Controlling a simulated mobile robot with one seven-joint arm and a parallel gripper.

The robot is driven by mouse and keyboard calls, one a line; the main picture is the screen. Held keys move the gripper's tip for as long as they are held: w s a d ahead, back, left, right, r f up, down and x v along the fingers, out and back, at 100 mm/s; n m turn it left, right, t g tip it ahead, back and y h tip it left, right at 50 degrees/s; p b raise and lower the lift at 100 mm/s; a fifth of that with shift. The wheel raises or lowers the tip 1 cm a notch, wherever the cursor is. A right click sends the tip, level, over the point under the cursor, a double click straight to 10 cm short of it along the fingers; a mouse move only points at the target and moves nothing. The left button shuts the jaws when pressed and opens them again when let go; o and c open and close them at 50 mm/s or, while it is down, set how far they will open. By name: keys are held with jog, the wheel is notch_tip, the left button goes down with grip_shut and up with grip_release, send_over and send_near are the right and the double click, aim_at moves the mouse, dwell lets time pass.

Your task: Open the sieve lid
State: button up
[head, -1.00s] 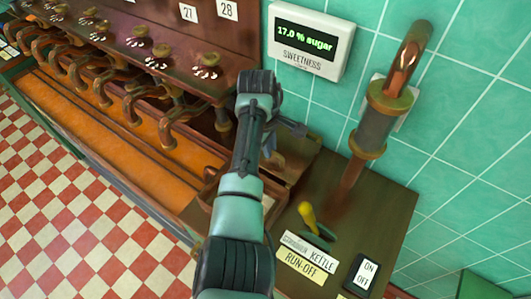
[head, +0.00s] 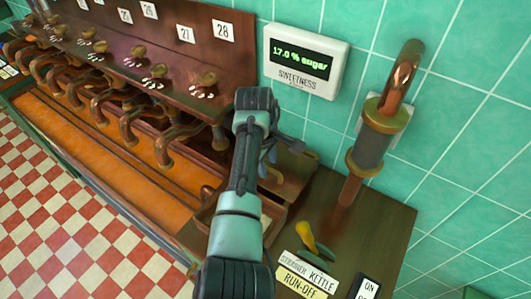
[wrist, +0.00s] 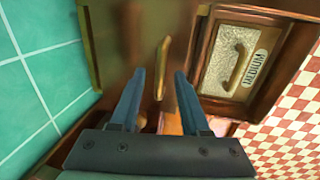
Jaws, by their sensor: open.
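A dark brown lid (wrist: 112,45) with an upright brass handle (wrist: 162,68) fills the middle of the wrist view; I take it for the sieve lid. My gripper (wrist: 157,76) is open, with one finger on each side of the handle in the picture. I cannot tell whether the fingers reach around it or touch it. Right of the lid is a mesh sieve panel (wrist: 228,60) with its own brass handle and a MEDIUM label. In the head view my gripper (head: 268,152) is at the brown box (head: 292,170), and my arm hides much of it.
A wooden counter (head: 365,225) holds a yellow-handled lever (head: 306,238) and a RUN-OFF label (head: 300,282). A copper pipe (head: 403,75) rises beside the tiled wall. A sweetness display (head: 305,62) reads 17.0 % sugar. A row of copper taps (head: 180,135) lines the left.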

notch_tip(320, 180, up, 12)
jog(key=s+a+b, duration=0.1)
jog(key=s, duration=0.1)
jog(key=shift+a+r, duration=0.2)
jog(key=shift+a, duration=0.1)
jog(key=w+d+r+m+t+h, duration=0.1)
jog(key=w+d+r+m+t, duration=0.1)
jog(key=w+r+t, duration=0.3)
jog(key=w+d+r+m+t, duration=0.1)
jog(key=r+m+t, duration=0.15)
jog(key=r, duration=0.45)
notch_tip(320, 180, up, 12)
jog(key=s+m+t, duration=0.2)
jog(key=t, duration=0.4)
jog(key=s+a+r+m+t+y, duration=0.1)
jog(key=s+a+r+m+t, duration=0.1)
jog(key=s+r+t, duration=0.4)
jog(key=s+a+r+m+t+y, duration=0.1)
jog(key=s+r+t, duration=0.5)
jog(key=s+r, duration=0.9)
jog(key=shift+s+a+r+m, duration=0.2)
jog(key=shift+s+a+m, duration=0.2)
jog(key=shift+a+m, duration=0.35)
